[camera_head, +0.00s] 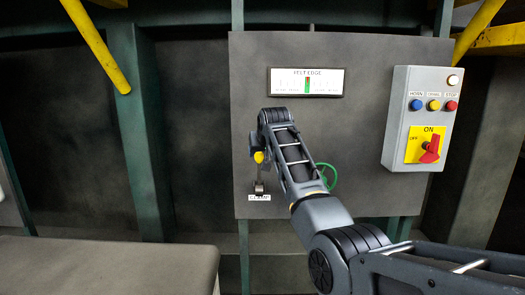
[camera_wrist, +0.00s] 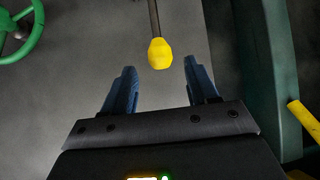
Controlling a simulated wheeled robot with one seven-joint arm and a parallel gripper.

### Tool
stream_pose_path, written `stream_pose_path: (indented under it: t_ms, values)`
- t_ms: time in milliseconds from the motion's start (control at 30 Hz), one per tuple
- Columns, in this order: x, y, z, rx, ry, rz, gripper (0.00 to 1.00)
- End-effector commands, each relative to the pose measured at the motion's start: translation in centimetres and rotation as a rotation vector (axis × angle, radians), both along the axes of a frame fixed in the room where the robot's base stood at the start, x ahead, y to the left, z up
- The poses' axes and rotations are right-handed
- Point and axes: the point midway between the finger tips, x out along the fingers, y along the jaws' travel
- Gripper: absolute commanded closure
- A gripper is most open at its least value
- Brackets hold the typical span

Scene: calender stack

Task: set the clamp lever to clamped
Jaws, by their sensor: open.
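The clamp lever shows in the head view as a yellow knob (camera_head: 258,157) on a short metal rod above a small white label (camera_head: 259,197) on the grey panel. The rod stands about upright, with the knob at its upper end. In the wrist view the yellow knob (camera_wrist: 160,53) and its rod come in from the top edge. My gripper (camera_wrist: 159,68) is open, its two blue fingers apart. The knob is at the gap between the fingertips, slightly ahead of them; I see no contact. In the head view my arm hides part of the gripper.
A green handwheel (camera_head: 327,175) is right of the lever, partly behind my arm. A control box (camera_head: 420,118) with buttons and a red rotary switch is on the panel's right. A gauge (camera_head: 306,82) is above. Yellow bars (camera_head: 98,45) and green posts flank the panel.

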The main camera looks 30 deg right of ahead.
Motion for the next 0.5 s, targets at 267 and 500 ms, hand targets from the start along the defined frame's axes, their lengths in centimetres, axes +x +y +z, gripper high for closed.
stream_pose_path:
  t_ms: [267,500]
  values:
    - [-1.17,0.48,0.91,0.000,0.000,0.000,0.42]
    - [-1.22,0.50,0.99,0.000,0.000,0.000,0.42]
